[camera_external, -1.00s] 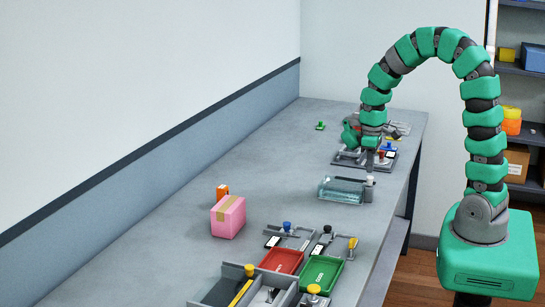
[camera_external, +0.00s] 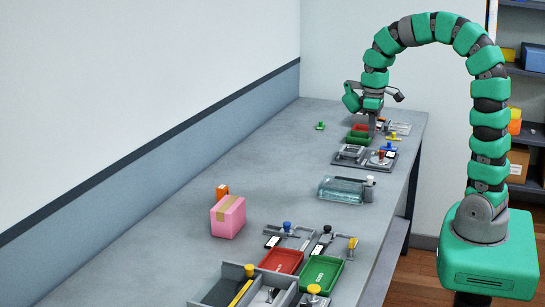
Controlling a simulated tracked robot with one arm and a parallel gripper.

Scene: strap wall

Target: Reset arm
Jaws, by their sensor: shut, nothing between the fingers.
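My green and grey arm arches up from its green base at the right and hangs over the far part of the bench. My gripper (camera_external: 371,124) points down above the far end of the bench, close to a small red and green tray pair. It is shut, with nothing seen between its fingers. At this size I cannot tell how far the fingertips are above the bench.
The grey bench (camera_external: 215,180) runs along the wall. A small green piece (camera_external: 320,126) lies far left.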

